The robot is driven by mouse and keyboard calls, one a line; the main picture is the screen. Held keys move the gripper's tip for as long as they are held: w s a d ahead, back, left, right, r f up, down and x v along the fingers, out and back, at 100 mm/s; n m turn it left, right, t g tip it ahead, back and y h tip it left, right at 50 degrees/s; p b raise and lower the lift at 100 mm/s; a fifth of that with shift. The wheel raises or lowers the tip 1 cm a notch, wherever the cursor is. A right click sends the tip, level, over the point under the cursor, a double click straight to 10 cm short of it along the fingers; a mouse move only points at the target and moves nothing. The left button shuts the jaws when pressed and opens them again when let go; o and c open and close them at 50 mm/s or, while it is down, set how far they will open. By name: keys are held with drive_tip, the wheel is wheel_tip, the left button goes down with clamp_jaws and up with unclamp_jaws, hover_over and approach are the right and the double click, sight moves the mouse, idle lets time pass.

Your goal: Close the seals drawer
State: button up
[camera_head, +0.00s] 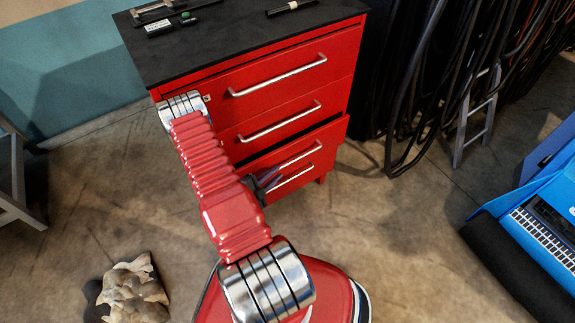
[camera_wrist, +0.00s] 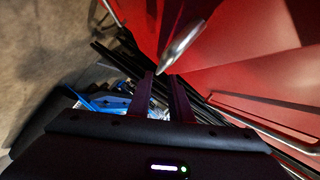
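A red drawer cabinet (camera_head: 222,88) with a black top stands in the upper middle of the head view. Its lowest visible drawer (camera_head: 328,146) stands slightly out, with a dark gap along its upper edge. The upper drawers look flush. No label naming the seals drawer is readable. My gripper (camera_head: 272,179) is low at the cabinet's front, beside the lower drawer's bar handle (camera_head: 300,157). In the wrist view, my gripper (camera_wrist: 163,76) has its two dark fingers a small gap apart, nothing between them. A silver handle (camera_wrist: 184,40) lies just beyond the fingertips; contact is unclear.
Tools, including a caliper (camera_head: 158,8), lie on the cabinet top. Black cables (camera_head: 420,75) hang at right beside a metal stand (camera_head: 476,120). A blue case (camera_head: 545,215) is at the right edge. A crumpled tan item (camera_head: 133,290) lies lower left. The floor between is clear.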

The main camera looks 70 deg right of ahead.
sight(284, 167)
drive_tip(key=shift+x, duration=4.3)
clamp_jaws()
